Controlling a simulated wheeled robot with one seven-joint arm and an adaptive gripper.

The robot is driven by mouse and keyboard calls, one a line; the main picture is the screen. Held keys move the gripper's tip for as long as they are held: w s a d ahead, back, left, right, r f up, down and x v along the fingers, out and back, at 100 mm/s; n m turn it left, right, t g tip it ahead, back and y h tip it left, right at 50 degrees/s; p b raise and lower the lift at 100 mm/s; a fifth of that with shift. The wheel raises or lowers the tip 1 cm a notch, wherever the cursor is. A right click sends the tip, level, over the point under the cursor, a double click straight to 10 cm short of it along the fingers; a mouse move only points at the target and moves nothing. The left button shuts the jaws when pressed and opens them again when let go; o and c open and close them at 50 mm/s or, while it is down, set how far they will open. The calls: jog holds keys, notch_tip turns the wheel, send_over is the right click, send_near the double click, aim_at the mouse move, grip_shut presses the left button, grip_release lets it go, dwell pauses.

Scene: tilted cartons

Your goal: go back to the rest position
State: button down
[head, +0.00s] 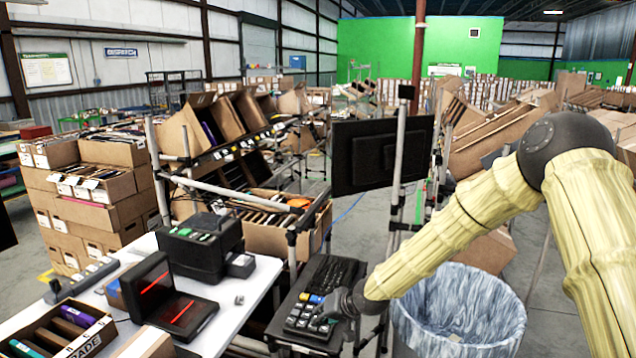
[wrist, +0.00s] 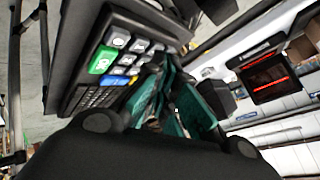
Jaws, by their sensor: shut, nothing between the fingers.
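My gripper (head: 327,318) is at the lower middle of the head view, at the right side of a keypad (head: 303,313) with dark, green, blue and yellow keys. In the wrist view my gripper's teal fingers (wrist: 168,72) are shut and empty. Their tips are close to the keypad's grey keys (wrist: 128,60) and its large green key. I cannot tell whether they touch it. My arm comes down from the right of the head view.
A blue-lined bin (head: 458,305) stands below my arm. A black monitor (head: 380,155) on a pole rises behind the keypad. A white table (head: 243,312) at the left holds a scanner with red lines (head: 165,295) and a label printer (head: 205,245). Tilted cartons (head: 205,125) stand behind.

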jog(key=s+d+f+m+g+h, duration=0.15)
jog(key=s+d+f, duration=0.25)
jog(key=s+f, duration=0.7)
jog(key=s+d+f+g+h, duration=0.15)
jog(key=s+d+f, duration=0.35)
jog(key=s+f, duration=0.7)
jog(key=s+d+g+h, duration=0.1)
jog(key=s+d, duration=0.3)
jog(key=s, duration=0.5)
jog(key=s+d+f+g+h, duration=0.1)
jog(key=s+d, duration=0.4)
jog(key=s, duration=0.4)
jog(key=s+d+f+g+h, duration=0.1)
jog(key=s+d, duration=0.3)
jog(key=s, duration=0.5)
jog(key=shift+s+d+h, duration=0.2)
jog(key=shift+s+h, duration=0.05)
jog(key=shift+h, duration=0.15)
